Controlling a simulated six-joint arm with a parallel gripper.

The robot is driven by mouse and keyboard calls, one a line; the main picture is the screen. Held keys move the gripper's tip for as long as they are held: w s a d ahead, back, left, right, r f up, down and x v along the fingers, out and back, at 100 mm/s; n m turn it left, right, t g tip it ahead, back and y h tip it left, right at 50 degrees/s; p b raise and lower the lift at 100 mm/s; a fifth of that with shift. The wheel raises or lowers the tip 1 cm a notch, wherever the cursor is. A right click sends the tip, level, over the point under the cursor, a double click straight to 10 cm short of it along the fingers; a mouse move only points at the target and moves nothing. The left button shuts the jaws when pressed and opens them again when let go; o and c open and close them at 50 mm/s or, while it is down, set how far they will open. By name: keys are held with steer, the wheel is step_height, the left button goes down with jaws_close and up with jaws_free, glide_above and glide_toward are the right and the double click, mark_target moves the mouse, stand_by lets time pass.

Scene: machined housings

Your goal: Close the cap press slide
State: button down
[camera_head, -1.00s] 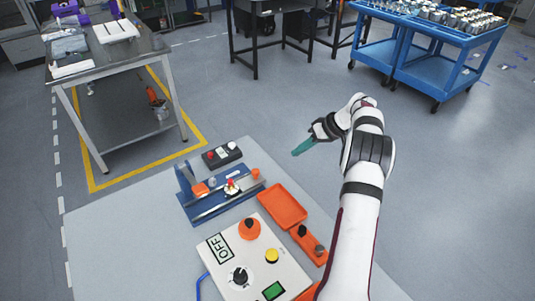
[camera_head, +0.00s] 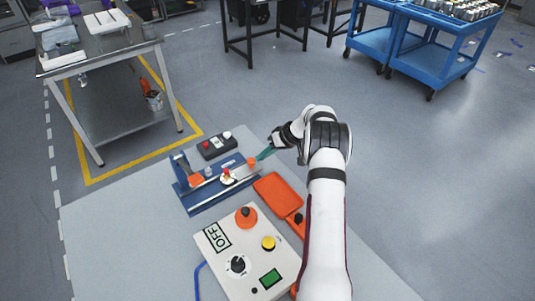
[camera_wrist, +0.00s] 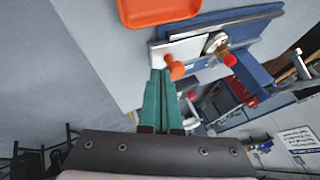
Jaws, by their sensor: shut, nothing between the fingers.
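The cap press (camera_head: 222,193) has a blue base with metal rails and an upright blue frame at its left end. Its light slide plate (camera_head: 243,171) is out toward the right end, away from the frame. An orange knob (camera_head: 252,161) stands on the slide's right end; it also shows in the wrist view (camera_wrist: 174,67). A small round fitting with a red top (camera_head: 227,176) sits on the slide left of the knob. My gripper (camera_head: 262,155), with green fingers, is shut and empty just right of the knob. In the wrist view its fingertips (camera_wrist: 161,72) are beside the knob; contact is unclear.
An orange tray (camera_head: 278,193) lies right of the press. A control box (camera_head: 246,258) with knobs and buttons stands in front. A black button box (camera_head: 216,146) is behind the press. The table's left part is clear.

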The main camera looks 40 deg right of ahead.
glide_toward(223, 179)
steer(key=x, duration=0.5)
steer(key=shift+w, duration=0.1)
